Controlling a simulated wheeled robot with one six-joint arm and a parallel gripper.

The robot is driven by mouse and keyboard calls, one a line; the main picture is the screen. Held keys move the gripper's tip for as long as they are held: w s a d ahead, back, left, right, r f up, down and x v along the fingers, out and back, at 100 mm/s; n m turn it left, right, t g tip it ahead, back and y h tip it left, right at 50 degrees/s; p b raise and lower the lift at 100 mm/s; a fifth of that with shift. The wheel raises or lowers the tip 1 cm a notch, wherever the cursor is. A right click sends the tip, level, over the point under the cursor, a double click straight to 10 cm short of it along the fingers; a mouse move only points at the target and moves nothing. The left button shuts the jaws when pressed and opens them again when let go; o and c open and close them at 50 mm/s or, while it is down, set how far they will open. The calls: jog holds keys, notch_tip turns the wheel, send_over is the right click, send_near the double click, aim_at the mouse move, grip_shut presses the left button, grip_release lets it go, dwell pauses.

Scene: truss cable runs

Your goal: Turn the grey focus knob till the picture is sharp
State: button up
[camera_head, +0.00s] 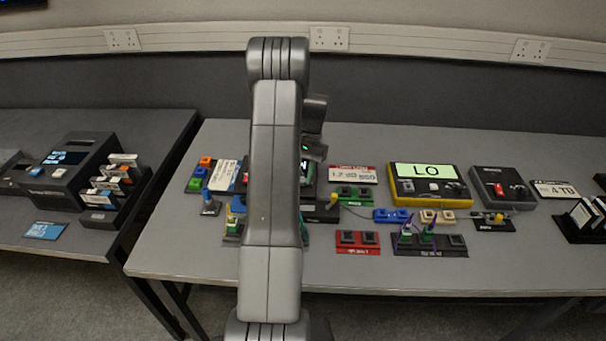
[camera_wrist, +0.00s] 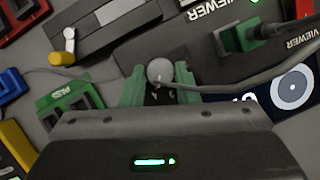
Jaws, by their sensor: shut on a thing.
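In the wrist view my gripper (camera_wrist: 159,88) has its green fingers closed on either side of a round grey knob (camera_wrist: 159,71). The knob is seen from above, next to dark housings labelled VIEWER (camera_wrist: 208,11). In the head view my arm hides the knob, the fingers and most of the viewer.
A grey cable crosses beside the knob in the wrist view. A green block (camera_wrist: 70,103) and a white-and-yellow lever (camera_wrist: 66,46) lie left. In the head view, a yellow-edged meter reading LO (camera_head: 425,171) and a red block (camera_head: 357,241) stand right of my arm. The table's front strip is clear.

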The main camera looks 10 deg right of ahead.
jog(key=shift+m, duration=0.7)
jog(key=shift+t, duration=0.3)
jog(key=o, duration=1)
jog(key=shift+c, duration=0.2)
jog(key=b+v, duration=0.1)
jog(key=v, duration=1.2)
jog(key=shift+d+r, duration=0.3)
jog(key=shift+d, duration=0.1)
jog(key=shift+w+f+y, duration=0.1)
jog(key=shift+f+y, duration=0.05)
jog(key=shift+y, duration=0.15)
jog(key=p+x, duration=0.1)
jog(key=x, duration=1.2)
jog(key=shift+f, duration=0.25)
